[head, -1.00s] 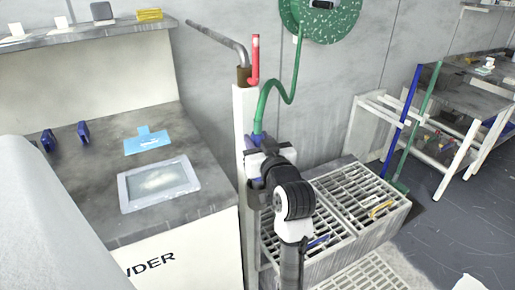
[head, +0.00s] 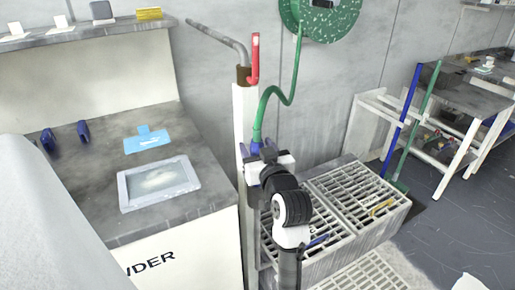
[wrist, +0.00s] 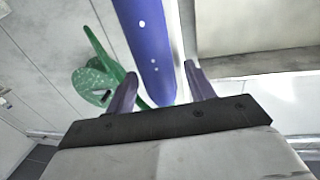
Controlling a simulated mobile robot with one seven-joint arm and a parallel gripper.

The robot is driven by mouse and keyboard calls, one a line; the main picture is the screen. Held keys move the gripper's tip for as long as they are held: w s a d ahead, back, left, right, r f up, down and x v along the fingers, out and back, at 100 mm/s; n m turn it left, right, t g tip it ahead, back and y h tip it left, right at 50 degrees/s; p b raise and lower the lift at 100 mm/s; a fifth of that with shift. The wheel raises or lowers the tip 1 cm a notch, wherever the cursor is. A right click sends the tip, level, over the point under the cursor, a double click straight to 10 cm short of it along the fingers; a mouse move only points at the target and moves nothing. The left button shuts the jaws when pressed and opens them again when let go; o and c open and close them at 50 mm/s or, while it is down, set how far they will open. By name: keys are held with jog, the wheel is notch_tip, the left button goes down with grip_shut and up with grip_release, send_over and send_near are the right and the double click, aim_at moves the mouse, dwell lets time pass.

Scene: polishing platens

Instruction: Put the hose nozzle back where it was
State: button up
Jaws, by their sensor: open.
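The hose nozzle is a blue body at the lower end of the green hose (head: 266,98). In the head view, its top (head: 255,146) shows beside the white post (head: 241,120), just above my gripper (head: 262,153). In the wrist view, the long blue nozzle (wrist: 150,45) runs between the two purple fingers of my gripper (wrist: 161,72). The fingers are spread, with a visible gap on the right side. My gripper hides the nozzle's lower part in the head view, and I cannot tell what supports it on the post.
A green speckled hose reel (head: 322,14) hangs on the wall. A rusty-collared pipe (head: 218,40) and a red handle (head: 255,58) top the post. The grinder cabinet (head: 190,222) stands left; grated basins (head: 345,205) stand right. Blue and green poles lean against a white rack (head: 372,112).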

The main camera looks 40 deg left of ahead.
jog(key=shift+r, duration=0.1)
jog(key=shift+d+r, duration=0.1)
jog(key=p+v, duration=0.3)
jog(key=v, duration=0.6)
jog(key=shift+r+p, duration=0.3)
jog(key=shift+r, duration=0.05)
jog(key=shift+s+d+p, duration=0.15)
jog(key=shift+s+p, duration=0.1)
jog(key=shift+p, duration=0.95)
jog(key=d+p, duration=0.1)
jog(key=p, duration=0.2)
jog(key=s+d+p, duration=0.1)
jog(key=p, duration=0.2)
jog(key=shift+f+p, duration=0.25)
jog(key=shift+p, duration=0.05)
